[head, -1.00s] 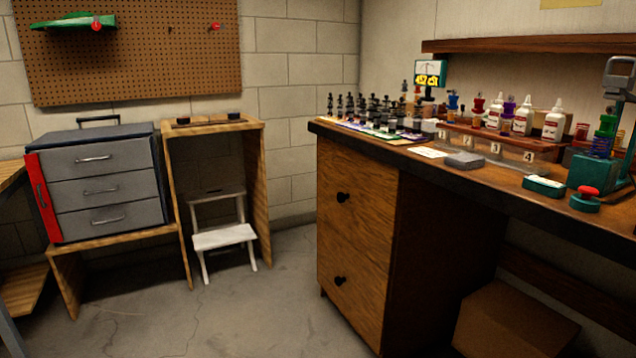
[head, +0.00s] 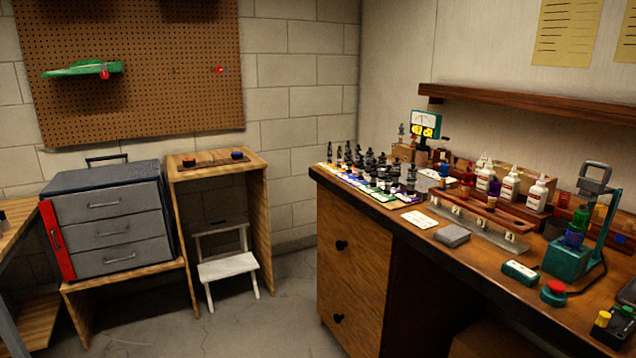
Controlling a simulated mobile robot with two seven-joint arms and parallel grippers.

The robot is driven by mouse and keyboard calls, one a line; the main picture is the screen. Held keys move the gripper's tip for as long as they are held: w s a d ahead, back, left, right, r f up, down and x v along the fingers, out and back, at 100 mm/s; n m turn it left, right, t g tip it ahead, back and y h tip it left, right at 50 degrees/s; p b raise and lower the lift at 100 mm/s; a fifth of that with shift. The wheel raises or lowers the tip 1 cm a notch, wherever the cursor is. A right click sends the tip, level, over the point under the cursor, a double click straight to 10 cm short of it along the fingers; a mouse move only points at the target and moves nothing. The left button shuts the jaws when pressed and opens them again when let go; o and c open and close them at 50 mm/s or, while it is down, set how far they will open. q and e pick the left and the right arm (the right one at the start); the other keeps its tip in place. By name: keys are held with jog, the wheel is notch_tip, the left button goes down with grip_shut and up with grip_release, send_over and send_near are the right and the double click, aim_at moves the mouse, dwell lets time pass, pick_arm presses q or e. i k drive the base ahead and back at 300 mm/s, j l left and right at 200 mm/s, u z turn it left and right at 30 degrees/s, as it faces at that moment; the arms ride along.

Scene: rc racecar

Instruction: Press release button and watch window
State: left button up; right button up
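A red round button (head: 555,287) on a teal base sits near the front edge of the wooden workbench (head: 470,272) at the right. Which control is the release button is not labelled legibly. Just left of it lies a small teal box with a pale top face (head: 520,271), possibly the window; I cannot tell. Behind them a teal stand (head: 567,258) with a grey upright arm holds a green and blue shock-like part (head: 577,226). A gauge with a white dial (head: 426,123) stands farther back. Neither gripper is in view.
A rack (head: 490,208) holds coloured shocks, with white bottles (head: 509,185) behind. A grey block (head: 452,236) and dark small parts (head: 385,175) are on the bench. Floor (head: 250,325) is open left of the bench.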

aim_at(556, 288)
jog(key=z, duration=1.35)
